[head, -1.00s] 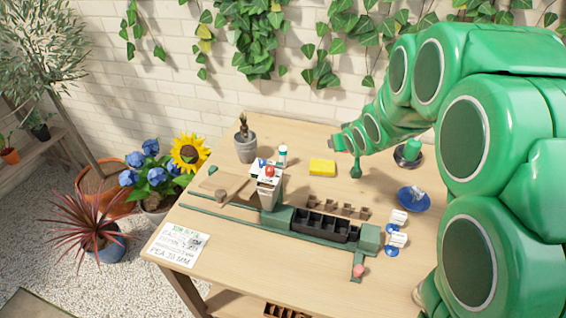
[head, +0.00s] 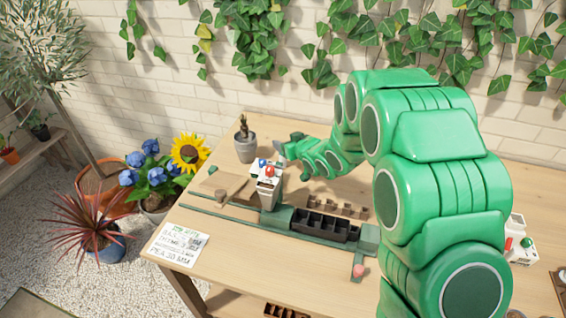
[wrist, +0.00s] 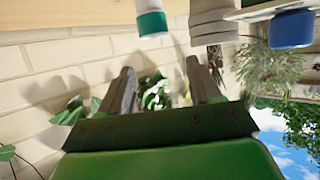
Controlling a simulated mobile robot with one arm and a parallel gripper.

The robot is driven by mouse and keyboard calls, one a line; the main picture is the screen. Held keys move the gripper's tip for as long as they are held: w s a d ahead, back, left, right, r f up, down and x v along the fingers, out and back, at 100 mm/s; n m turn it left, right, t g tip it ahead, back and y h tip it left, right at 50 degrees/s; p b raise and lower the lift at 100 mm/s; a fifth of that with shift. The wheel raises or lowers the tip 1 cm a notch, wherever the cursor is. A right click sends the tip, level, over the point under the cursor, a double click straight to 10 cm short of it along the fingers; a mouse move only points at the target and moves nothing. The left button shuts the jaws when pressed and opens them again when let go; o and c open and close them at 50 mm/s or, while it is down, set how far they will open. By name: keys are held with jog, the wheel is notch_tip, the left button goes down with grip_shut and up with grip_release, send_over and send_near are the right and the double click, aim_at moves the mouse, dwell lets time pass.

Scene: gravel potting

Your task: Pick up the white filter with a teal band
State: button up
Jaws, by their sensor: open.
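The white filter with a teal band (wrist: 151,20) shows at the top of the wrist view, its white body cut off by the picture's edge. My gripper (wrist: 161,68) is open and empty, and its two fingers point toward that top edge. The filter lies beyond the fingertips, across the gap between them, and I see no contact. In the head view my gripper (head: 284,146) is at the back of the table, beside the white dispenser. It covers the filter's spot there, so the filter is hidden in that view.
The white dispenser (head: 267,187) with blue and red knobs stands close by; its blue knob (wrist: 292,29) shows in the wrist view. A grey plant pot (head: 245,151) is to the left. A black compartment tray (head: 322,226) lies in front. A brick wall (head: 225,90) rises behind.

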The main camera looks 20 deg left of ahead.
jog(key=shift+f, duration=2.2)
jog(key=shift+w+a+f, duration=0.5)
jog(key=shift+f, duration=0.15)
jog(key=shift+w+a+f, duration=0.45)
jog(key=shift+a+f, duration=0.05)
jog(key=shift+f, duration=0.15)
jog(key=c, duration=1.1)
jog(key=shift+r, duration=0.1)
